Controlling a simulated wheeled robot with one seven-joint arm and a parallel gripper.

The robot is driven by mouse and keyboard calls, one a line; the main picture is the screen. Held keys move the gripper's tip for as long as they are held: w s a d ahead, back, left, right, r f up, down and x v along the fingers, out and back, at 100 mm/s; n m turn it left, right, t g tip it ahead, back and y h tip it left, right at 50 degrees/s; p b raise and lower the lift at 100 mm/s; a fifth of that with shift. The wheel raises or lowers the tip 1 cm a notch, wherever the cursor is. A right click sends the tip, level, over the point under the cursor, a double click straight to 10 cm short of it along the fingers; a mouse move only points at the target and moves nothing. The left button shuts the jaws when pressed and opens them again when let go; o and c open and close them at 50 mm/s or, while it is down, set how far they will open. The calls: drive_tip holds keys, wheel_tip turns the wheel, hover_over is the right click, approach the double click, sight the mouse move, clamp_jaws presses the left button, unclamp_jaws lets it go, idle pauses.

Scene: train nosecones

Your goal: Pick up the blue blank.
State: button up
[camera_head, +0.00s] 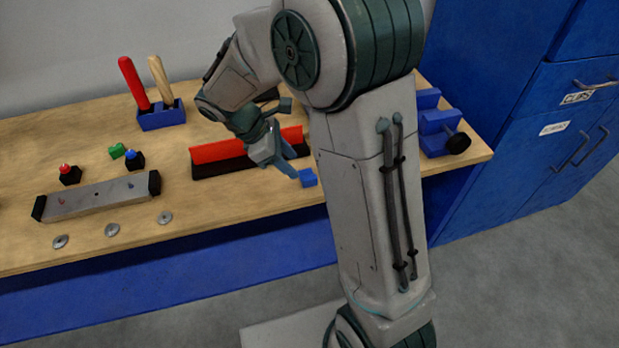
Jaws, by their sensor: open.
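The blue blank (308,178) looks like a small blue block on the wooden bench top, close to the front edge and just left of my upright arm link. My gripper (290,160) hangs over the bench, a little up and left of the block. Its jaws are open and I see nothing held. One finger points down toward the block; I cannot tell whether it touches it. The far side of the gripper is partly hidden.
A red-and-black bar (220,158) lies right behind and left of the gripper. A grey metal bar with black ends (97,196), metal discs (112,229) and a blue tool holder (162,116) stand left. A blue vise (436,130) and blue cabinets (565,130) are right.

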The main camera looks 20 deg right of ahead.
sight(307, 178)
drive_tip(key=shift+s+x, duration=0.2)
drive_tip(key=shift+x, duration=1.25)
drive_tip(key=shift+s+x, duration=0.2)
drive_tip(key=shift+x, duration=1.25)
drive_tip(key=shift+r, duration=0.1)
clamp_jaws()
